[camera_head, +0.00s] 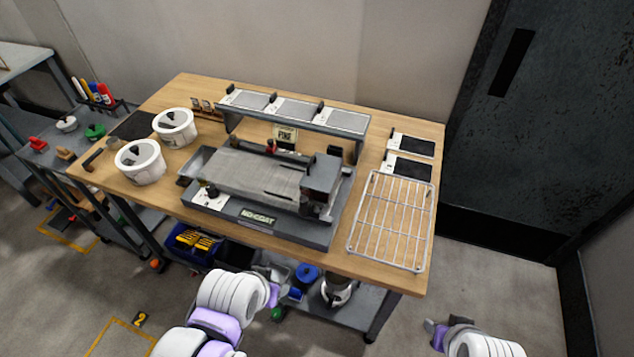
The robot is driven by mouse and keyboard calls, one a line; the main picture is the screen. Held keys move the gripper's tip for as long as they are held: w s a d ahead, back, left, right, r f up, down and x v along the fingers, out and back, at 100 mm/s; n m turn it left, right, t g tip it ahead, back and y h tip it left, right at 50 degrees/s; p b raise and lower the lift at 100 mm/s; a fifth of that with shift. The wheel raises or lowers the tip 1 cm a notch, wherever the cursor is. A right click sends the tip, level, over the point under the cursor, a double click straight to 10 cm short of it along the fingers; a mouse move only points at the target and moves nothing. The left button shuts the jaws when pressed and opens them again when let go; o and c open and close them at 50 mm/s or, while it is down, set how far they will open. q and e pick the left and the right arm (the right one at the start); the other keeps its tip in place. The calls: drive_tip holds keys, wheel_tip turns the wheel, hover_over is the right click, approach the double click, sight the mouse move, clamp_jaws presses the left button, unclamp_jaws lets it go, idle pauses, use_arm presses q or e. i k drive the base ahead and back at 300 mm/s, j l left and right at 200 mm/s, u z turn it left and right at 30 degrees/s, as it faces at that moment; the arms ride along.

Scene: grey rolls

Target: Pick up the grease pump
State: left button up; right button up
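I cannot tell for sure which item is the grease pump. A white and dark canister-like item (337,291) stands on the lower shelf under the workbench, and a blue round item (307,272) is beside it. My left gripper (288,288) is at the shelf's front edge, left of these items. Its fingers blend with the clutter, so neither their opening nor any contact is clear. My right gripper (433,331) is over the floor at the lower right, away from the bench. Its fingers are small and partly hidden by the wrist.
The wooden workbench (390,275) holds a grey machine (260,180), two white tubs (140,162), a raised rack (300,108) and a wire rack (392,220). A blue bin (190,252) with yellow items sits below. Floor is clear at the right, before the dark door (530,130).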

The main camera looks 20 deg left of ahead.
sight(92, 85)
drive_tip(key=u, duration=1.85)
